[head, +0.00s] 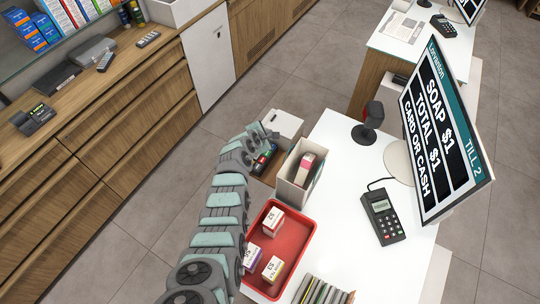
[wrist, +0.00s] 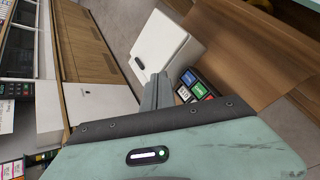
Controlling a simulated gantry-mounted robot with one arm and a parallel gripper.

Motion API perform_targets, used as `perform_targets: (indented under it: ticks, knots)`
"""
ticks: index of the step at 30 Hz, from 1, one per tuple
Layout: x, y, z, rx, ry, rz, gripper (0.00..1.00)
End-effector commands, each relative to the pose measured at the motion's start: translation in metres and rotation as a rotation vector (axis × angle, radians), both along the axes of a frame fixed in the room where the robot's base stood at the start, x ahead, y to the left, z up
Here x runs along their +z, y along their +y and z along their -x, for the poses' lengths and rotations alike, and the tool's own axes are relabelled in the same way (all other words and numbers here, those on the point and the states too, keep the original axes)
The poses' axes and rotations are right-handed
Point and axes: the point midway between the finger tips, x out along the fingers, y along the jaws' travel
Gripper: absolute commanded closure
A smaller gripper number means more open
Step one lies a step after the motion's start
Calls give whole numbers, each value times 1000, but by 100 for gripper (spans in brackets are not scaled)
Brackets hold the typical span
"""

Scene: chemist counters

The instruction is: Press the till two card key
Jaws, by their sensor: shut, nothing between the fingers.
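The till two screen (head: 445,130) stands on the white counter at the right and reads "SOAP $1, TOTAL $1, CARD OR CASH". A dark key panel with green, blue and other coloured keys (head: 263,160) sits low beside the counter's left end. In the wrist view the green key (wrist: 188,77) and blue key (wrist: 198,89) show just right of my fingers; their labels are too small to read, so I cannot tell which is the card key. My gripper (head: 269,131) is shut and empty, beside the panel at its far side. It also shows in the wrist view (wrist: 157,90).
A white box (head: 285,123) stands close by my gripper. A bin with packets (head: 292,180), a red tray (head: 278,285) with small boxes, a card terminal (head: 383,217) and a scanner (head: 368,125) are on the counter (head: 345,190). The aisle floor at the left is clear.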

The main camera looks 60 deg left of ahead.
Motion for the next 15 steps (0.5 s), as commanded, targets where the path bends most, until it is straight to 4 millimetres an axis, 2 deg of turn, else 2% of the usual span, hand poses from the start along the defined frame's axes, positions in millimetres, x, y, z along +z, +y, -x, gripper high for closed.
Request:
perform_targets:
  ticks: [4,15]
  knots:
    - [-10,1,14,7,14,35,100]
    - [-12,0,15,6,17,40,100]
